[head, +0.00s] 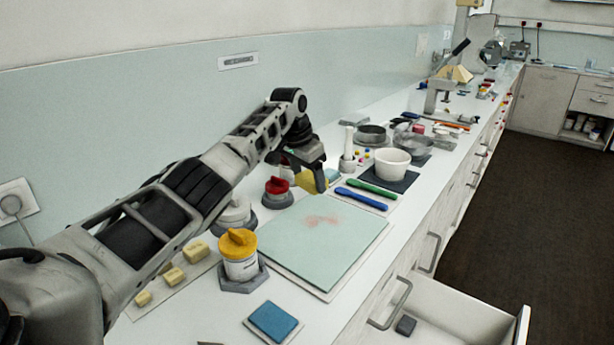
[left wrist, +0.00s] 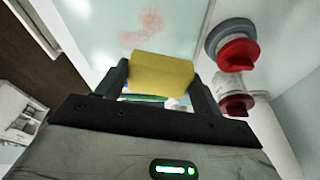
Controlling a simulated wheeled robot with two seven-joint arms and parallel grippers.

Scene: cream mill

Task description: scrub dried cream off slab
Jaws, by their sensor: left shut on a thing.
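The pale green slab (head: 335,250) lies on the white counter, on a thin white board. A faint pink smear of dried cream (head: 321,221) marks its upper middle; it also shows in the left wrist view (left wrist: 150,22). My left gripper (head: 318,182) is shut on a yellow sponge (head: 305,182), near the slab's far edge and beyond the smear. In the left wrist view the sponge (left wrist: 160,74) sits between both fingers. I cannot tell whether the sponge touches the slab. My right gripper is not in view.
A red-lidded jar (head: 277,193) stands left of the gripper, a yellow-lidded jar (head: 240,254) near the slab's left side. Green (head: 378,188) and blue (head: 361,198) spatulas and a white bowl (head: 392,164) are to the right. A drawer (head: 450,318) is open at the front.

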